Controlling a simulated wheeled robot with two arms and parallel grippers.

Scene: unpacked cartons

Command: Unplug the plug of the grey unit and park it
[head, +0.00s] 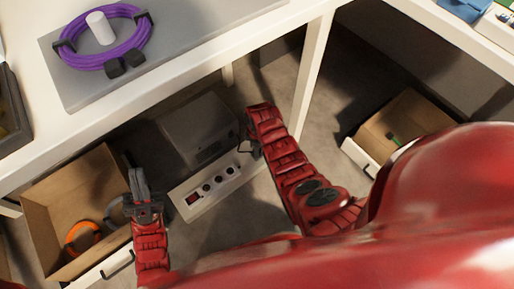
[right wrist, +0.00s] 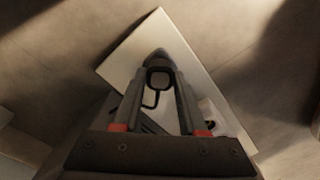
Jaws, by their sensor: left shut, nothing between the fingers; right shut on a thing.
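The grey unit (head: 198,130) stands on the floor under the table. A white socket strip (head: 181,208) with a red switch and several round sockets lies in front of it. My right gripper (head: 250,147) is at the strip's far right end, partly hidden by my arm. In the right wrist view it is shut on a dark plug (right wrist: 158,78) with a thin black cable loop, over the white strip (right wrist: 125,50). I cannot tell whether the plug sits in a socket or just above it. My left gripper (head: 138,180) is shut and empty, left of the strip.
An open carton (head: 50,190) with an orange cable coil (head: 82,237) is at lower left. Another open carton (head: 408,115) is at right. The table (head: 30,160) above bears a purple cable coil (head: 70,60); its white leg (head: 312,80) stands near my right arm.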

